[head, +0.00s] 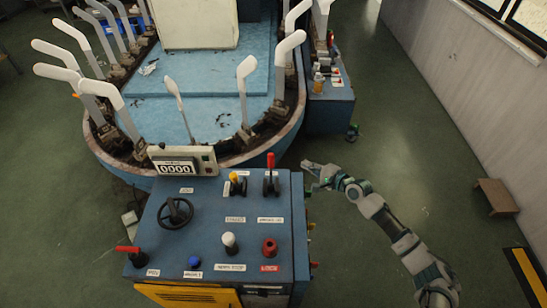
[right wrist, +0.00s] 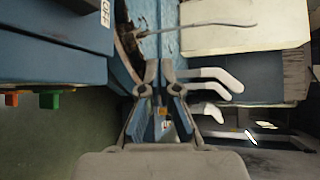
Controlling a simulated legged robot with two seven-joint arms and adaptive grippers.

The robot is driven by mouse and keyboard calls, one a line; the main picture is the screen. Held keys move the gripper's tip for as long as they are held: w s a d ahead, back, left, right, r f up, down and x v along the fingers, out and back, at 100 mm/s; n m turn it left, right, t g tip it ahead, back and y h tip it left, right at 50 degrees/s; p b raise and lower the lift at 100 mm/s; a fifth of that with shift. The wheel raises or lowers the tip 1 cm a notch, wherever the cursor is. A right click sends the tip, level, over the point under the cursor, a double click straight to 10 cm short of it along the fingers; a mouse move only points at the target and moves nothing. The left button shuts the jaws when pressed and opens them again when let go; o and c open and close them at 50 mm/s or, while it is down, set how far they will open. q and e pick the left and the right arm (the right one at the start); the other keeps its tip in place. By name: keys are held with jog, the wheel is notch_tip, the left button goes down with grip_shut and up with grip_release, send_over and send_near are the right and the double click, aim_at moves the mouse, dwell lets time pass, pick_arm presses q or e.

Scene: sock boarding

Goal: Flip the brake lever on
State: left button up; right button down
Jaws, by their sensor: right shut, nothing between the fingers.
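The blue control box (head: 215,245) carries several levers and knobs with white labels too small to read surely, so I cannot tell which one is the brake lever. A red-handled lever (head: 270,165) stands upright at its far right. A yellow-tipped lever (head: 236,180) stands just left of it. Another red-handled lever (head: 127,249) lies sideways at the near left corner. My right gripper (head: 307,165) is just right of the box's far right corner, apart from the levers. It is shut and empty; its fingers also show in the right wrist view (right wrist: 159,72). My left gripper is not in view.
The box also has a black handwheel (head: 175,212), a white knob (head: 229,240), a red knob (head: 269,248) and a counter display (head: 180,162). Behind it is the boarding machine with several white sock forms (head: 290,43). Green floor (head: 400,130) lies free to the right.

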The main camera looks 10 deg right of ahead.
aim_at(271, 171)
jog(key=a+r+b+x, duration=0.1)
jog(key=b+x, duration=0.1)
jog(key=x, duration=0.8)
pick_arm(q)
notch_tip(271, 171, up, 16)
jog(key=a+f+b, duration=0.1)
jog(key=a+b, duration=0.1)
jog(key=b, duration=0.2)
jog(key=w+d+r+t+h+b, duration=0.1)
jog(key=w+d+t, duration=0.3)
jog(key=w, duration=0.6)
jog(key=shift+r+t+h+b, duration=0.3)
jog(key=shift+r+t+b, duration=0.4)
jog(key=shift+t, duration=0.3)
pick_arm(e)
jog(key=s+a+r+n+t+y, duration=0.1)
jog(key=s+a+n+t+y, duration=0.3)
jog(key=s, duration=0.7)
jog(key=shift+s+a+r+n+t, duration=0.15)
jog(key=shift+a+r+n+t, duration=0.3)
jog(key=shift+n, duration=0.65)
